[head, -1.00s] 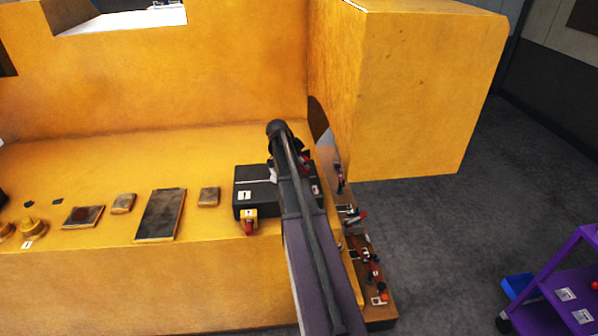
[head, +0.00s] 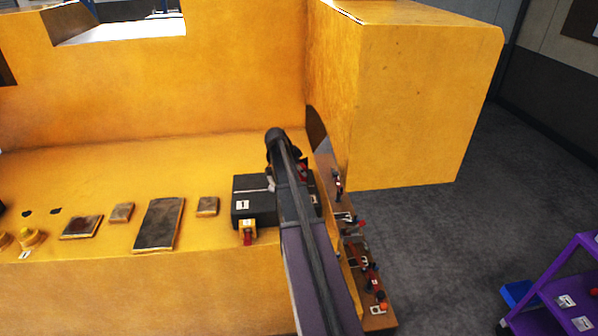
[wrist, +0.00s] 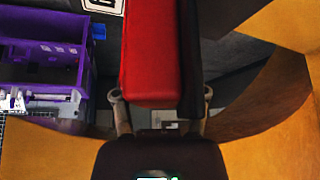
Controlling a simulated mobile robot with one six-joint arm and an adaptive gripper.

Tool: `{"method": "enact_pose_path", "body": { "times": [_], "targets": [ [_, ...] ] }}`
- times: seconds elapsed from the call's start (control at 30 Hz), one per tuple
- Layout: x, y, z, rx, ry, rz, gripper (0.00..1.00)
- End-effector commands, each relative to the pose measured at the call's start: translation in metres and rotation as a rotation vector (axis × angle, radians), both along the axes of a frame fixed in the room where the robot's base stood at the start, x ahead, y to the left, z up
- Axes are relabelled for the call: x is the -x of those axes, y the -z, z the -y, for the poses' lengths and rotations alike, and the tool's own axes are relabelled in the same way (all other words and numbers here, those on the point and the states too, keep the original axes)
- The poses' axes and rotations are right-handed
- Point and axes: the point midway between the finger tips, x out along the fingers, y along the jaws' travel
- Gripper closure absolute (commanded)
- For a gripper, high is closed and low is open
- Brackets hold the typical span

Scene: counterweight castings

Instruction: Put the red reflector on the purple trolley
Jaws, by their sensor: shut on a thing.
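A red reflector (wrist: 150,55) fills the upper middle of the wrist view. My gripper (wrist: 160,98) is shut on it, one finger at each side of its near end. In the head view my arm hides most of the gripper, which is over the right part of the yellow casting, by the black box; a bit of red shows beside it. The purple trolley (head: 551,283) stands on the floor at the far right of the head view, apart from the gripper, cut off by the picture edge. It also shows at the left of the wrist view (wrist: 65,50).
The yellow casting (head: 90,175) has a tall block (head: 425,95) at the right. A black box (head: 252,207) and several flat plates lie on its ledge. A brown shelf (head: 381,321) with several small parts runs along its right end. A blue bin (head: 518,294) is by the trolley. Grey floor between is clear.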

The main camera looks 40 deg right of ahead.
Motion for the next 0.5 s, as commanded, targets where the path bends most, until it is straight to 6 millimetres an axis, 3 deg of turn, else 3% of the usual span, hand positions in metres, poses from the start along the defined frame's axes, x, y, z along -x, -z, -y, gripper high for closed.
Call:
{"method": "enact_pose_path", "body": {
  "times": [0.37,0.5],
  "targets": [
    [0.0,-0.035,0.0,0.001,0.0,-0.001,1.0],
    [0.023,-0.033,-0.031,0.0,-0.002,-0.001,1.0]
  ]
}}
